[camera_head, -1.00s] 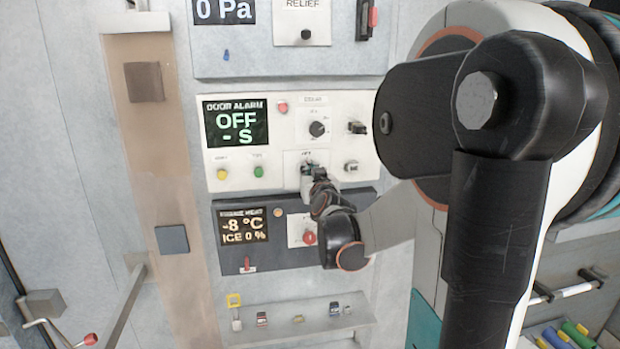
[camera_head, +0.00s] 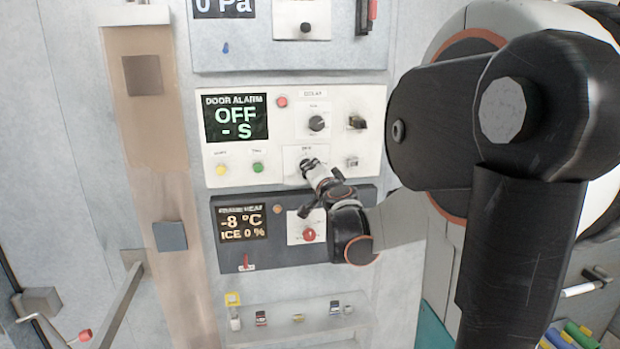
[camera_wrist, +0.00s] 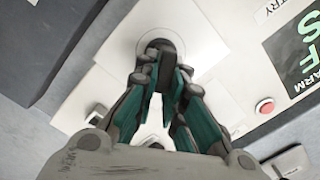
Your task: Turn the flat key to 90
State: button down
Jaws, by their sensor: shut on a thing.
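The key switch plate (camera_head: 291,155) is at the lower middle of the white door alarm panel (camera_head: 282,101). My gripper (camera_head: 311,164) is at this switch, its fingers shut on the flat key. In the wrist view, my gripper (camera_wrist: 163,62) has its teal-lined fingers converging in front of the round switch face (camera_wrist: 170,45). The key itself is hidden between the fingertips, and its angle cannot be read. The alarm display (camera_head: 236,118) reads OFF and - S.
A black knob (camera_head: 317,123) is just above the switch, with a black lever (camera_head: 357,122) to its right. Yellow (camera_head: 222,169) and green (camera_head: 258,167) buttons are to the left. A dark heater panel (camera_head: 227,258) with a red knob (camera_head: 309,235) is below. A shelf (camera_head: 275,327) holds small items.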

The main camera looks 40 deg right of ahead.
jog(key=m, duration=0.2)
jog(key=m+b, duration=0.1)
jog(key=m, duration=0.2)
jog(key=shift+f+m, duration=0.35)
jog(key=shift+m, duration=0.05)
jog(key=c, duration=1.6)
grip_release()
jog(key=shift+r, duration=0.1)
jog(key=shift+w, duration=0.1)
jog(key=shift+o, duration=0.6)
jog(key=o, duration=0.5)
jog(key=shift+s, duration=0.25)
jog(key=v, duration=0.4)
jog(key=a+p+v, duration=0.1)
jog(key=v, duration=0.2)
jog(key=shift+w, duration=0.3)
